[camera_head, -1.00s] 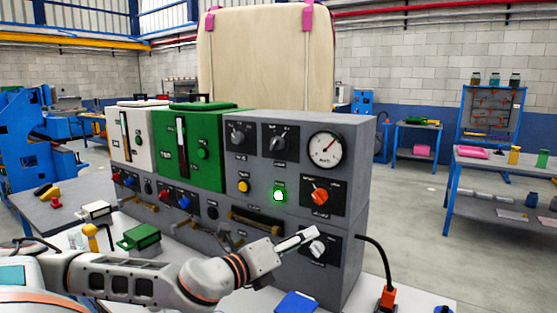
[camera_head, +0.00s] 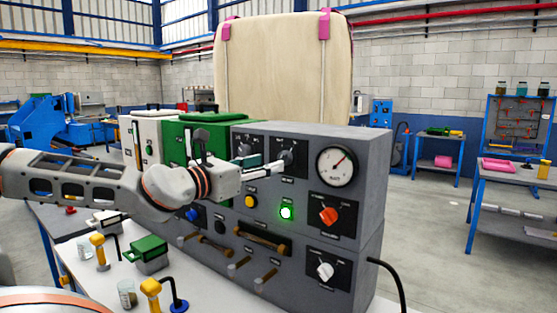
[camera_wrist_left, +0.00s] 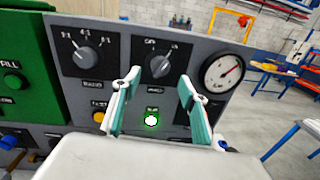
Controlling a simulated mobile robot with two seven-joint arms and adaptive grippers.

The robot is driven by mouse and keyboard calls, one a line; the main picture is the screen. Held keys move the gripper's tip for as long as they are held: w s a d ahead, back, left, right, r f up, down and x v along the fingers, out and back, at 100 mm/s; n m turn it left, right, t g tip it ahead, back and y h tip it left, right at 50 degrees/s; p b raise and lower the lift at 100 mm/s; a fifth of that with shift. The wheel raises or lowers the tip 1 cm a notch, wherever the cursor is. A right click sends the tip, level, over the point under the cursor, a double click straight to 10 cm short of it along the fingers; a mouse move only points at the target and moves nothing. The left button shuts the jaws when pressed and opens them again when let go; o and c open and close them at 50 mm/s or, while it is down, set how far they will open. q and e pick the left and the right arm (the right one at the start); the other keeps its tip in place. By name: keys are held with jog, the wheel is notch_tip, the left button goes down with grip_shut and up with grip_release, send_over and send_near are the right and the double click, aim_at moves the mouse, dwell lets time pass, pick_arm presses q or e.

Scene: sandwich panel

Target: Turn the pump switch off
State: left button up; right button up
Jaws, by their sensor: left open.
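The grey control panel (camera_head: 310,200) stands ahead of me on a white table. In its top row is a dark rotary knob (camera_head: 287,157) on a black plate, which I take as the pump switch; it also shows in the left wrist view (camera_wrist_left: 161,66), with small markings around it and its pointer tilted up to the right. My left gripper (camera_head: 268,163) is open and empty in front of the panel. In the left wrist view its teal-padded fingers (camera_wrist_left: 160,90) stand spread either side of the knob, slightly below it. Contact cannot be told. My right gripper is out of view.
A second dark knob (camera_wrist_left: 86,54) sits left of the switch, a gauge (camera_wrist_left: 223,71) to its right. Below are a lit green lamp (camera_head: 286,213), a yellow button (camera_head: 250,201), an orange knob (camera_head: 329,215) and a white knob (camera_head: 325,270). Handles protrude lower down.

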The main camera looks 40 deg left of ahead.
aim_at(284, 159)
pick_arm(q)
jog(key=shift+w+a+p, duration=0.1)
jog(key=shift+w+p, duration=0.4)
jog(key=shift+w, duration=2.3)
jog(key=c, duration=1.1)
